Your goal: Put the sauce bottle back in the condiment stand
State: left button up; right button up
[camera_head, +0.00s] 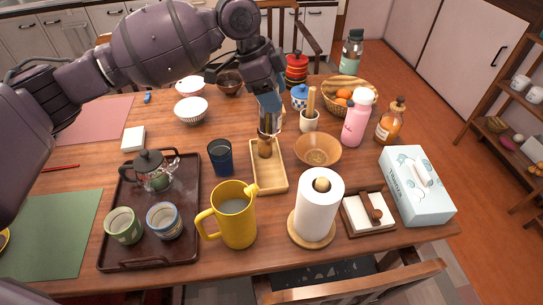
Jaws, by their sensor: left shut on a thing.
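My left gripper (269,102) reaches in from the top left and points down over the table's middle. It is shut on a clear-sided bottle (269,122), which I take as the sauce bottle; the fingers hide its upper part. The bottle is roughly upright, over the far end of a narrow light-wood tray (267,180), which looks like the condiment stand. A brown rounded piece (265,148) shows directly below the bottle, at the tray's far end. I cannot tell if it belongs to the bottle, or whether the bottle touches the tray. My right gripper is not in view.
A wooden bowl (318,150) and a mortar (310,121) stand close to the tray's right. A blue cup (221,157) is at its left, a yellow pitcher (236,222) and paper towel roll (320,204) in front. A pink bottle (357,117) and amber bottle (389,126) stand farther right.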

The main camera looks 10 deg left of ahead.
pick_arm(q)
notch_tip(320, 180, down, 14)
jog(key=b, duration=0.2)
jog(key=shift+r+b, duration=0.25)
jog(key=shift+b, duration=0.1)
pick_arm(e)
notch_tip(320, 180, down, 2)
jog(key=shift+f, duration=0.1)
pick_arm(q)
notch_tip(320, 180, down, 6)
jog(key=shift+r+b, duration=0.2)
jog(key=shift+b, duration=0.4)
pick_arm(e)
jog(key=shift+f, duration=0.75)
pick_arm(q)
jog(key=shift+f, duration=0.1)
jog(key=o, duration=1.1)
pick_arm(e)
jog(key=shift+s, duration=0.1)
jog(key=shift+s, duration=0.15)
